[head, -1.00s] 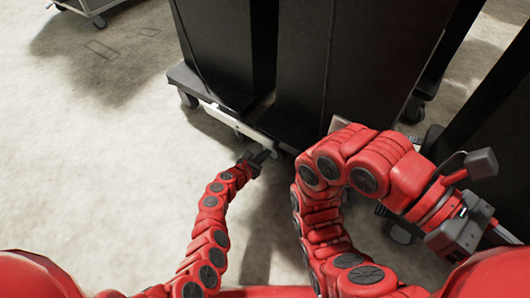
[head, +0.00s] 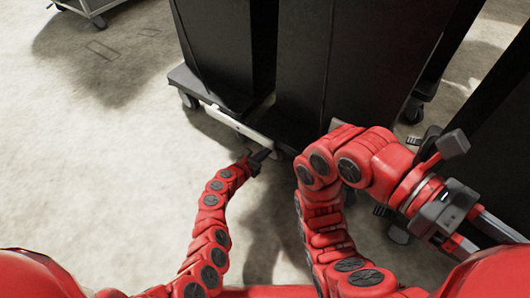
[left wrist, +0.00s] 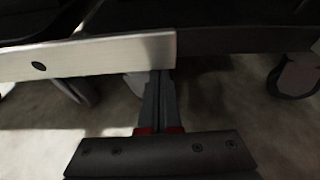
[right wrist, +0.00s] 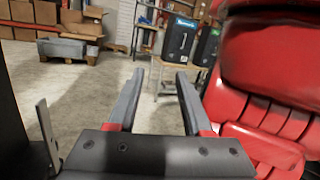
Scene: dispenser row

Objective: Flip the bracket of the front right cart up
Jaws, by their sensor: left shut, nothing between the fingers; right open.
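The bracket (head: 238,124) is a pale metal bar along the front edge of the black cart's base (head: 190,80). It spans the upper left of the left wrist view (left wrist: 90,55), with a dark round hole near its left. My left gripper (head: 264,155) is shut and empty near the bracket's right end. In the left wrist view, its fingers (left wrist: 161,80) reach up to the bar's lower right corner; I cannot tell whether they touch. My right gripper (right wrist: 160,74) is open and empty, held out to the right, away from the bracket.
Tall black panels (head: 370,60) rise from the carts. Another dark cart (head: 500,150) stands close on the right. Casters show under the base (left wrist: 292,75). The right wrist view shows cardboard boxes (right wrist: 80,20) and dark bins (right wrist: 182,38) on a table.

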